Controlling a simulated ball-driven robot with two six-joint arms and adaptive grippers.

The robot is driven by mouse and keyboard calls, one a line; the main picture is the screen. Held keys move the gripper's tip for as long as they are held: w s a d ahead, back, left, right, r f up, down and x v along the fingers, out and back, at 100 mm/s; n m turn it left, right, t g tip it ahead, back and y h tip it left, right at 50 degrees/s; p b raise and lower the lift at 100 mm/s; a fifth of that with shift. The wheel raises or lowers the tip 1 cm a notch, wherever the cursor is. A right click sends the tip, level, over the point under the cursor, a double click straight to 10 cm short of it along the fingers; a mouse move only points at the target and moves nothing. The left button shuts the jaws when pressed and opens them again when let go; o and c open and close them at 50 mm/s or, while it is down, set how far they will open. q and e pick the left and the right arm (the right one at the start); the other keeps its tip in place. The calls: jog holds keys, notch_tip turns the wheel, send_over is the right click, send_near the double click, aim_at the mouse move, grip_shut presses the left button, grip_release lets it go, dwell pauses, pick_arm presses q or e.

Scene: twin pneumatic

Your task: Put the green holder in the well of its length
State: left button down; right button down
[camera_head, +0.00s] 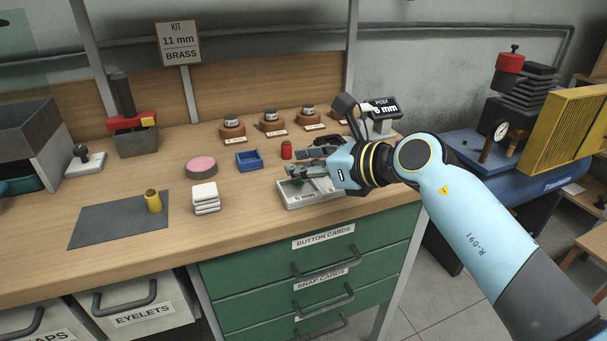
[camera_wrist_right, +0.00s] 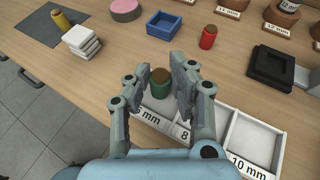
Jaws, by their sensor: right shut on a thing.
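The green holder (camera_wrist_right: 160,84), a small cylinder with a brown top, is between the fingers of my right gripper (camera_wrist_right: 163,82) in the wrist view. In the head view my right gripper (camera_head: 303,172) is over the white tray (camera_head: 312,199), and the holder is mostly hidden by the fingers. The tray also shows in the wrist view (camera_wrist_right: 252,140), with wells labelled 6 mm, 8 and 10 mm. The holder overlaps the 6 mm end; I cannot tell whether it is above the well or in it. My left gripper is out of view.
A red holder (camera_head: 287,150) and a blue bin (camera_head: 249,159) stand behind the tray. White cards (camera_head: 206,197), a pink disc (camera_head: 201,167) and a yellow holder (camera_head: 153,201) on a grey mat (camera_head: 105,226) are to the left. A post-length display (camera_head: 383,108) stands behind my right arm.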

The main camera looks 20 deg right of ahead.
jog(key=shift+f, duration=0.9)
jog(key=shift+f, duration=0.1)
jog(key=c, duration=1.2)
grip_release()
jog(key=shift+o, duration=0.2)
jog(key=shift+s+d+r, duration=0.15)
jog(key=shift+r, duration=0.05)
jog(key=v, duration=1.1)
jog(key=shift+s+p, duration=0.3)
jog(key=shift+p, duration=0.05)
jog(key=shift+d+r, duration=0.1)
jog(key=shift+r, duration=0.05)
